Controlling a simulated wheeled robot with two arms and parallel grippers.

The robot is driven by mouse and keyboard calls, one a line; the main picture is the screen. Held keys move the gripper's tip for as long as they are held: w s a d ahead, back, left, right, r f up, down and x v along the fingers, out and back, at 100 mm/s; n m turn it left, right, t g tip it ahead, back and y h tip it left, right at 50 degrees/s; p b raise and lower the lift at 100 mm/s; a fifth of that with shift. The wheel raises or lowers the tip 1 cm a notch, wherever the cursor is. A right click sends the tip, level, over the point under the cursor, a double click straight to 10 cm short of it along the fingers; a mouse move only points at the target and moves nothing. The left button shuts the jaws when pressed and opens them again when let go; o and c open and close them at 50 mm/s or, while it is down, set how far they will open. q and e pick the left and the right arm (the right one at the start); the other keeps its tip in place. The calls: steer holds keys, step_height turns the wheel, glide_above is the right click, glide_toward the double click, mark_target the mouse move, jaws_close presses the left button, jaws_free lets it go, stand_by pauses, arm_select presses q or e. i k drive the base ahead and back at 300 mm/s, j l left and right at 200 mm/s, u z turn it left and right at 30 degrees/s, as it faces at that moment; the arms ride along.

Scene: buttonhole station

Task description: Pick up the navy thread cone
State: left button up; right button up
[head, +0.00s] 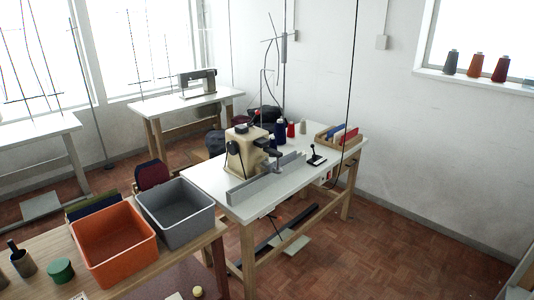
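A navy thread cone (280,131) stands upright on the white sewing table (330,155), behind the beige machine (243,152). A second, smaller dark blue shape (272,141) shows just in front of it, partly hidden by the machine head; I cannot tell if it is another cone. A red cone (291,130) and a beige cone (303,128) stand close to its right. Neither of my grippers shows in the head view.
A long grey rail (262,180) lies along the table's front. A wooden tray (338,137) stands at its right end. An orange bin (113,242) and a grey bin (176,212) sit on the nearer wooden table. Floor to the right is clear.

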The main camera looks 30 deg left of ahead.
mark_target(273, 145)
steer(key=i+u, duration=0.45)
steer(key=i+l+u, duration=0.15)
steer(key=i+u, duration=0.3)
steer(key=i+l, duration=0.35)
steer(key=i, duration=0.25)
steer(key=i+l+u, duration=0.1)
steer(key=i+l, duration=0.25)
steer(key=i, duration=0.25)
